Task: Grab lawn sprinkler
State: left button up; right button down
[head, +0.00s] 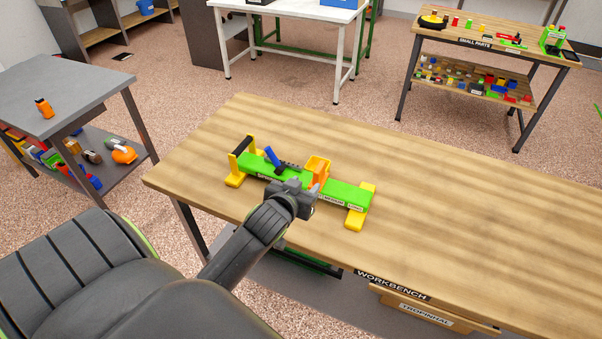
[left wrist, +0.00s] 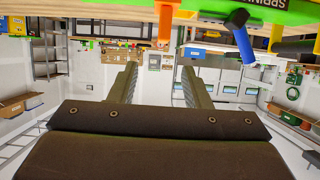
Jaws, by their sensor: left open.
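The lawn sprinkler (head: 345,194) lies on the wooden workbench, a long green bar with yellow feet, a blue nozzle part and an orange block. My left gripper (head: 312,190) is in front of the bar in the head view and hides part of its middle. In the left wrist view my left gripper (left wrist: 160,70) has its two fingers apart with nothing between them. The sprinkler's blue part (left wrist: 241,36) shows there at the top right, beyond the fingertips. Whether the gripper touches the sprinkler cannot be told. My right gripper is in neither view.
The workbench (head: 450,225) is clear to the right of the sprinkler. A grey table (head: 60,85) with an orange bottle (head: 44,108) stands at the left. A small-parts table (head: 470,43) stands at the back right, and a white table (head: 290,8) at the back.

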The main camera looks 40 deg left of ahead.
aim_at(320, 168)
pick_arm(q)
jog(key=p+x, duration=0.1)
jog(key=x, duration=0.8)
jog(key=shift+w+a+f, duration=0.1)
jog(key=shift+w+f, duration=0.1)
jog(key=shift+w, duration=0.1)
jog(key=shift+s+a+f+p+x, duration=0.1)
jog(key=shift+f+p+x, duration=0.05)
jog(key=shift+x, duration=0.6)
jog(key=shift+s+a+f+p+x, duration=0.1)
jog(key=shift+x, duration=0.6)
jog(key=shift+a+f+p+x, duration=0.1)
jog(key=shift+f+p+x, duration=0.05)
jog(key=shift+x, duration=0.6)
jog(key=shift+w+f, duration=0.2)
jog(key=shift+w, duration=0.1)
grip_shut()
jog(key=shift+r, duration=0.2)
